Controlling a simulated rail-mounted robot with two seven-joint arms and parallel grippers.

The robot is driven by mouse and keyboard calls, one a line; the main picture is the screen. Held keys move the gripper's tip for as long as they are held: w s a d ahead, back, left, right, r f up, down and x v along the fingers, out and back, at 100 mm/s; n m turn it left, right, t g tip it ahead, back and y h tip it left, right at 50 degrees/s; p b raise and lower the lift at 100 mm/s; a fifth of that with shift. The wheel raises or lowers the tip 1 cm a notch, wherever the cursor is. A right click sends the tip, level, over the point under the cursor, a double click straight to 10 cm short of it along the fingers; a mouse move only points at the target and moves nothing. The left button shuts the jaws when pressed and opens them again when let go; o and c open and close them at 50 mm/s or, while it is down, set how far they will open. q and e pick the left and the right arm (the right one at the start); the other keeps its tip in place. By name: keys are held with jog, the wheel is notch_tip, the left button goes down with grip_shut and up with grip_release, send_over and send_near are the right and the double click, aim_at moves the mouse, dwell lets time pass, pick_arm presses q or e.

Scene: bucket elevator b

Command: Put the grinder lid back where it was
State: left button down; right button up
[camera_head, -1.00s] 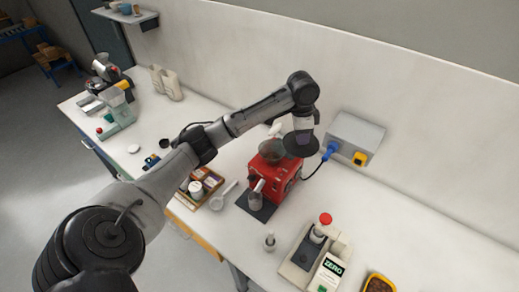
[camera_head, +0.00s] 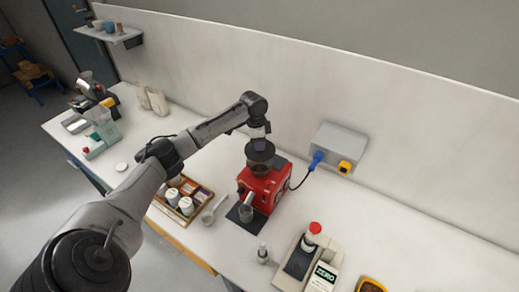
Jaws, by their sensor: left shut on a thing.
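The red grinder (camera_head: 266,188) stands on the bench at the middle of the head view. My left arm reaches in from the left, and its gripper (camera_head: 260,143) points down over the grinder's hopper. The left gripper is shut on the dark round grinder lid (camera_head: 261,155). The lid is at the top of the hopper and hides its mouth; I cannot tell whether it touches the rim. My right gripper is out of view.
A grey wall box (camera_head: 338,143) with a blue plug (camera_head: 317,159) is behind the grinder, its cable running to it. A scale (camera_head: 300,262) with a red-capped container (camera_head: 312,236) stands to the right. A wooden tray (camera_head: 207,190) is on the left.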

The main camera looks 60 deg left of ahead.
pick_arm(q)
notch_tip(320, 180, down, 4)
jog(key=shift+r+p, duration=0.2)
jog(key=shift+p, duration=0.4)
jog(key=shift+f, duration=0.2)
jog(key=shift+f, duration=0.35)
jog(key=shift+f, duration=0.25)
jog(key=c, duration=0.9)
grip_release()
jog(key=shift+o, duration=0.2)
